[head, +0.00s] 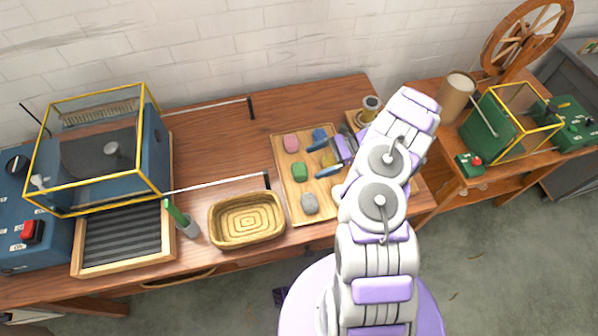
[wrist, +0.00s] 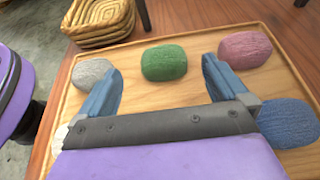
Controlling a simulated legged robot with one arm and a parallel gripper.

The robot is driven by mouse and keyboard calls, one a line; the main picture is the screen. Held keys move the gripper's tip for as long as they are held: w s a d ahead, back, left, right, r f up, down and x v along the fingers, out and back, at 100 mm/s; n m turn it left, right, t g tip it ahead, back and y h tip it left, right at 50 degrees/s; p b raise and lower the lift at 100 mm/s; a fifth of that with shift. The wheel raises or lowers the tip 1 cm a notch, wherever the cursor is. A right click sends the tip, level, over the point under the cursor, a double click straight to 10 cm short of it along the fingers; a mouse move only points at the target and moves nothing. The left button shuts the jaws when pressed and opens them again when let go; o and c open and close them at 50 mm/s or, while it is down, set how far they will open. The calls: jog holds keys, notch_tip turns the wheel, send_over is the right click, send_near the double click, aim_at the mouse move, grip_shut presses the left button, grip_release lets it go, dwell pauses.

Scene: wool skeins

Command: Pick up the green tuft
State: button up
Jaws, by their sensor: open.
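The green tuft (head: 299,172) lies on a wooden tray (head: 285,208) on the bench, and it also shows in the wrist view (wrist: 164,63). My gripper (head: 322,151) is open and empty over the tray, to the right of the green tuft in the head view. In the wrist view the two blue fingers (wrist: 160,78) are spread apart, and the green tuft shows between and beyond their tips. I see no contact between them.
A pink tuft (head: 290,143) and a grey tuft (head: 310,203) lie on either side of the green one. A blue tuft (wrist: 288,122) lies near the right finger. A woven basket (head: 246,219) stands left of the tray.

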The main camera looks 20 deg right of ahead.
aim_at(299, 172)
jog(key=x, duration=0.2)
jog(key=b+x, duration=0.1)
jog(key=x, duration=0.1)
jog(key=b+x, duration=0.1)
jog(key=x, duration=0.1)
jog(key=shift+s+a+f, duration=0.15)
jog(key=shift+s+f, duration=0.2)
jog(key=shift+f, duration=0.1)
jog(key=shift+s+a+f, duration=0.1)
jog(key=shift+a+f, duration=0.45)
jog(key=shift+a, duration=0.15)
jog(key=c, duration=0.5)
jog(key=shift+w+d, duration=0.25)
jog(key=c, duration=0.4)
